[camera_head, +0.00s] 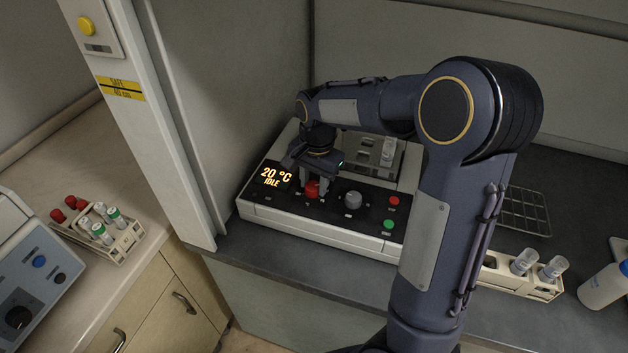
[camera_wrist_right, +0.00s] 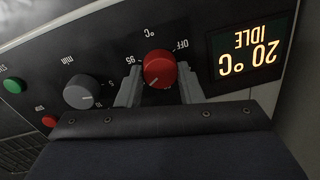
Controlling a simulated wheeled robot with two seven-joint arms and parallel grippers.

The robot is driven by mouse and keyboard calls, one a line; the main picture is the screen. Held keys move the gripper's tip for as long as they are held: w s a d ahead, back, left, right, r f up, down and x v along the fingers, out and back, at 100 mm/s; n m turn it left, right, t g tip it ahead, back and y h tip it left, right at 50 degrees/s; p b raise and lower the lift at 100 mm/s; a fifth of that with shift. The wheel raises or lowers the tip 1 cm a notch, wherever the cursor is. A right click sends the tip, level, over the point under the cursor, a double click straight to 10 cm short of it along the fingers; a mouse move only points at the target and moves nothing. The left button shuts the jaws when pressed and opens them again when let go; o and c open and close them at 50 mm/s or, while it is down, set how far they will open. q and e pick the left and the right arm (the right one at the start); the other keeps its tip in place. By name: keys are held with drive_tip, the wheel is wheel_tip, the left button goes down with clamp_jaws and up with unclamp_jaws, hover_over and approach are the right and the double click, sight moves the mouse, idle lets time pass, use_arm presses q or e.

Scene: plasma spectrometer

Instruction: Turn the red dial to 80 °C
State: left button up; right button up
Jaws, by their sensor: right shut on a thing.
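The red dial (camera_head: 312,189) is on the front panel of a white and black instrument (camera_head: 262,213). It also shows in the right wrist view (camera_wrist_right: 160,69), with printed marks "OFF", "95" and "°C" around it. The instrument's display (camera_head: 271,177) reads "20 °C IDLE"; it appears upside down in the right wrist view (camera_wrist_right: 250,52). My right gripper (camera_head: 314,187) is at the panel with one finger on each side of the red dial, shut on it. My left gripper is not in view.
A grey dial (camera_head: 352,200), a red button (camera_head: 393,201) and a green button (camera_head: 388,224) sit right of the red dial. Tube racks stand at left (camera_head: 125,243) and right (camera_head: 540,288). A white post (camera_head: 150,130) rises left of the instrument.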

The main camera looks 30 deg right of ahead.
sight(316, 186)
idle(0.3)
drive_tip(key=o, duration=1)
drive_tip(key=shift+c, duration=0.2)
drive_tip(key=r, duration=0.8)
drive_tip(key=shift+s+d, duration=0.1)
drive_tip(key=shift+s, duration=0.1)
drive_tip(key=shift+f, duration=0.1)
drive_tip(key=s+a+f+n+t+y, duration=0.1)
drive_tip(key=s+a+n, duration=0.3)
drive_tip(key=s, duration=0.7)
drive_tip(key=s+a+f+n+t+y, duration=0.1)
drive_tip(key=s+a+n+t+y, duration=0.1)
drive_tip(key=s+n, duration=0.4)
drive_tip(key=s+a+t, duration=0.1)
drive_tip(key=s+t, duration=0.1)
drive_tip(key=s, duration=0.2)
drive_tip(key=shift+s+a+y, duration=0.3)
drive_tip(key=shift+s+a, duration=0.05)
drive_tip(key=shift+s+f+n, duration=0.1)
drive_tip(key=shift+f+n, duration=0.05)
drive_tip(key=shift+n, duration=0.15)
